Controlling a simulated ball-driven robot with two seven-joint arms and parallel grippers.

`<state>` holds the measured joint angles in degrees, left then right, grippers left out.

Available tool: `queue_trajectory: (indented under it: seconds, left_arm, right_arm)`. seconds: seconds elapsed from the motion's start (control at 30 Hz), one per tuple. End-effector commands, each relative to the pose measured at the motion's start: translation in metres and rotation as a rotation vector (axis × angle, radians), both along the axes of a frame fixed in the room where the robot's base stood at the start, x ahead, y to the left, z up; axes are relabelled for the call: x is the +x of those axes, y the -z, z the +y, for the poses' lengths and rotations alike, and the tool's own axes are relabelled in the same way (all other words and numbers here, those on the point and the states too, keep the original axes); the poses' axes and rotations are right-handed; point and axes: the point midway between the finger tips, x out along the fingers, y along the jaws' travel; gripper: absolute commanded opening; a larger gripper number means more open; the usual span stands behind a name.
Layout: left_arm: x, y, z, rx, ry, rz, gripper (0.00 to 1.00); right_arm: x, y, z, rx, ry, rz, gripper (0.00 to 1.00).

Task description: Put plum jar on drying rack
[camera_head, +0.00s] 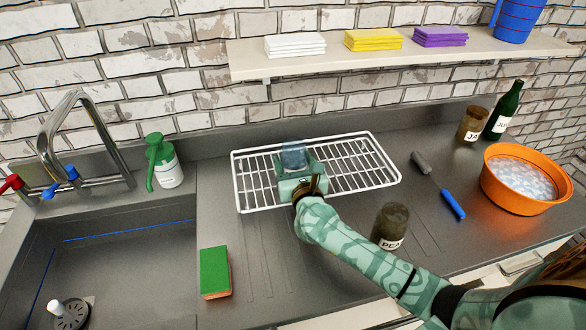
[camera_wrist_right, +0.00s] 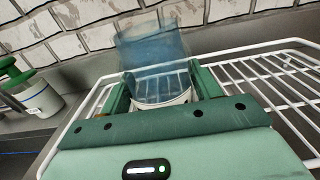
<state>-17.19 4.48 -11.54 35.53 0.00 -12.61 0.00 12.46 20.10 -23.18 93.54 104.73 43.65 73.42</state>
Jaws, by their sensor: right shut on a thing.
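A see-through blue jar (camera_head: 294,155) is held in my right gripper (camera_head: 295,170), over the left part of the white wire drying rack (camera_head: 236,182). In the right wrist view the jar (camera_wrist_right: 152,50) stands roughly upright between the green fingers of the gripper (camera_wrist_right: 163,88), with a pale band low on it. I cannot read a label on it, so I cannot confirm that it is the plum jar. Whether its base touches the rack wires (camera_wrist_right: 275,80) is hard to tell. My left gripper is out of view.
A dark jar (camera_head: 391,222) marked "PEA" stands beside my right forearm. A blue-handled brush (camera_head: 452,204), an orange tub (camera_head: 527,198), a brown jar (camera_head: 473,124) and a green bottle (camera_head: 504,110) are to the right. A green sponge (camera_head: 214,270) lies by the sink (camera_head: 130,265). The rack's right half is empty.

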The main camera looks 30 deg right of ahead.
Motion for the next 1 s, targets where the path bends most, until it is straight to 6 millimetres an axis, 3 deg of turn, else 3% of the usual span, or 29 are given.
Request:
queue_trajectory:
  seconds: [0.07,0.43,0.47,0.53,0.87,1.0]
  left_arm:
    - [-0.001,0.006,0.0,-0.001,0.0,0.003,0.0]
    - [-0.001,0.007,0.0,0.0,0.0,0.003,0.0]
    - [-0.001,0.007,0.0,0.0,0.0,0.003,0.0]
    - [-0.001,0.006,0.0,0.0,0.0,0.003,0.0]
    - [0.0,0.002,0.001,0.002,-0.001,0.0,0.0]
    - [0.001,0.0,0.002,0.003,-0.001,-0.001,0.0]
  right_arm:
    - [0.0,0.009,0.0,0.0,0.0,-0.001,0.35]
    - [0.0,0.011,0.0,0.0,0.0,-0.002,0.35]
    - [0.0,0.011,0.0,0.0,0.0,-0.002,0.68]
    - [0.0,0.01,0.0,0.0,0.0,-0.002,0.84]
    - [0.0,0.005,0.0,-0.001,0.0,-0.003,0.84]
    - [-0.021,0.008,0.006,0.001,-0.002,0.0,0.84]
